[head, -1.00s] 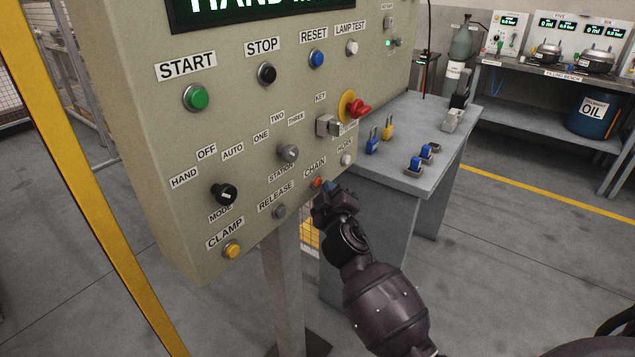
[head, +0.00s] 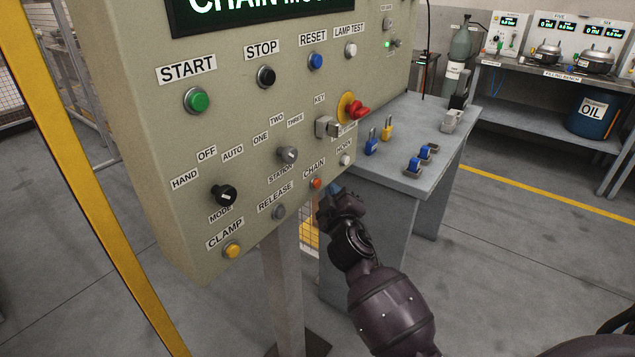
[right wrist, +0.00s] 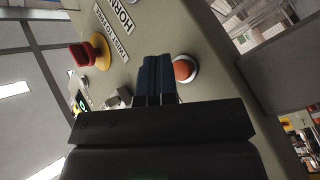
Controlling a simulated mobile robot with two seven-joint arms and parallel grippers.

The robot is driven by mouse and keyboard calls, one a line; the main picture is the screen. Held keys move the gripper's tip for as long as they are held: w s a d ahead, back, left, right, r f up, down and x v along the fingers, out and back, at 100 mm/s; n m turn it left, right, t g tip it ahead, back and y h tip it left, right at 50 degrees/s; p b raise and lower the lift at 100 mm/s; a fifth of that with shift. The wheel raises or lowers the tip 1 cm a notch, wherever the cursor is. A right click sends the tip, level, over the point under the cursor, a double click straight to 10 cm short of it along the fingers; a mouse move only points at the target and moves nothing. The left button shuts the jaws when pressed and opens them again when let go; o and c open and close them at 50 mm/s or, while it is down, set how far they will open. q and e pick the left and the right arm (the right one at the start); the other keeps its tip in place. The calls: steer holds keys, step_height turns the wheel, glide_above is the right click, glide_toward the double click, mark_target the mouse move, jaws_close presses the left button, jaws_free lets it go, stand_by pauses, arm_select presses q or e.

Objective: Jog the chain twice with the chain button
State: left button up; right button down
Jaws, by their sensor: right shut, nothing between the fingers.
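The orange chain button (head: 316,183) sits under the CHAIN label near the lower right of the beige control panel (head: 150,120). It also shows in the right wrist view (right wrist: 185,69), just right of my fingertips. The display (head: 250,8) at the top reads "CHAIN" and a partly cut-off word. The mode knob (head: 224,195) is beside HAND, OFF and AUTO labels. My left gripper is not in view.
Near the button are the white horn button (head: 345,160), the grey release button (head: 279,212), the station knob (head: 288,154) and the red emergency stop (head: 358,109). A grey table (head: 420,180) with padlocks stands behind the panel. A yellow post (head: 95,190) stands at left.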

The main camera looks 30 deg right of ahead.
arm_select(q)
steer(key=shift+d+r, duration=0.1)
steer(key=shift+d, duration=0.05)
arm_select(e)
steer(key=shift+s, duration=0.1)
arm_select(q)
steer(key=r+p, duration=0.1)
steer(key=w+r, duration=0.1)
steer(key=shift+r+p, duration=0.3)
steer(key=shift+p, duration=0.05)
arm_select(e)
steer(key=s, duration=0.1)
steer(key=s+d, duration=0.1)
steer(key=s, duration=0.1)
steer(key=s+d, duration=0.1)
steer(key=s, duration=0.1)
steer(key=shift+s+d, duration=0.15)
steer(key=shift+s, duration=0.05)
stand_by(0.3)
steer(key=shift+f, duration=0.1)
